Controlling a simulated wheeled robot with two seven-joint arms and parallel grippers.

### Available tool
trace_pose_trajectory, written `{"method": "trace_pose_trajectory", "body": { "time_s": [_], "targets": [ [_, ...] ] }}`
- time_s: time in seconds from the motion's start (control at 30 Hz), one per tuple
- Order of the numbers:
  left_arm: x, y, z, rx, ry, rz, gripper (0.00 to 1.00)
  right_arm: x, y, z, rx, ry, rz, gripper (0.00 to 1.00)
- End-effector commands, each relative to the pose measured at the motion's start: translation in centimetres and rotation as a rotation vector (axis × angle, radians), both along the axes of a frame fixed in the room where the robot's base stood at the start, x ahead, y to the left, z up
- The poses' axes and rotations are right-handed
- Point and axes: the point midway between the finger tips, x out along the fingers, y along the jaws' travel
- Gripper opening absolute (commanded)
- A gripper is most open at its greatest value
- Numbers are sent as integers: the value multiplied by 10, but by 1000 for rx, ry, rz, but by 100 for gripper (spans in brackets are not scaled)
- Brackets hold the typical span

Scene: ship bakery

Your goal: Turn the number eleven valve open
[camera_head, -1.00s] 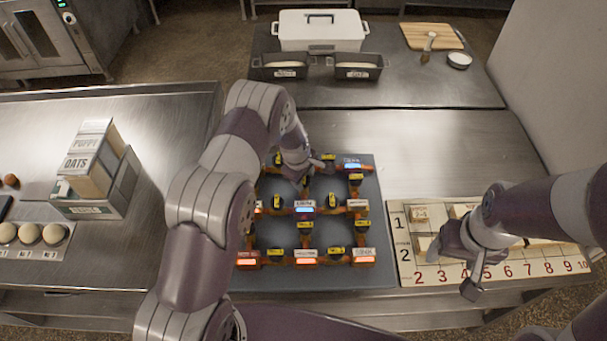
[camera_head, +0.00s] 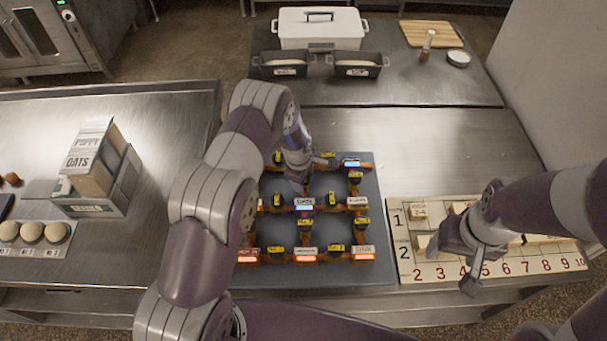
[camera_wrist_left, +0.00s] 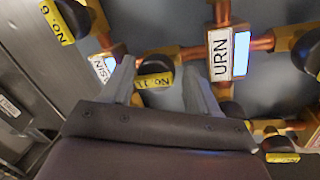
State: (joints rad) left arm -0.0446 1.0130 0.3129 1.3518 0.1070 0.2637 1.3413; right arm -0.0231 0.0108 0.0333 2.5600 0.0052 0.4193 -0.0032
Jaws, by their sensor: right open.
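The number eleven valve (camera_wrist_left: 155,75) has a dark round knob with a yellow label, upside down in the left wrist view. My left gripper (camera_wrist_left: 160,90) is open, with one finger on each side of the knob. Gaps show between knob and fingers. In the head view my left gripper (camera_head: 298,184) is over the upper middle of the pipe board (camera_head: 376,230), and its fingertips are largely hidden. I cannot pick out the number eleven valve there. My right gripper (camera_head: 455,262) is open and empty above the numbered board (camera_head: 575,256).
A pipe joint labelled URN (camera_wrist_left: 219,54) with a blue light is right of the valve. The number six valve (camera_wrist_left: 60,22) is at upper left. Boxes (camera_head: 95,170) stand on the left counter. Two loaf tins (camera_head: 285,66) and a white container (camera_head: 318,28) stand behind.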

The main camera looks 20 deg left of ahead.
Motion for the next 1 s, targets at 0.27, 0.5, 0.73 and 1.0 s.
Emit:
{"method": "trace_pose_trajectory", "body": {
  "time_s": [0.27,0.5,0.73,1.0],
  "targets": [
    [2,0,1,0,-6,-1,69,0,0,0,0,0,0,69],
    [-1,1,23,0,-12,-2,69,0,0,-11,0,0,0,69],
    [-14,3,76,0,-11,0,69,0,0,-29,0,0,0,69],
    [-24,5,119,0,-6,-1,69,0,0,-39,0,0,0,69]
  ]
}}
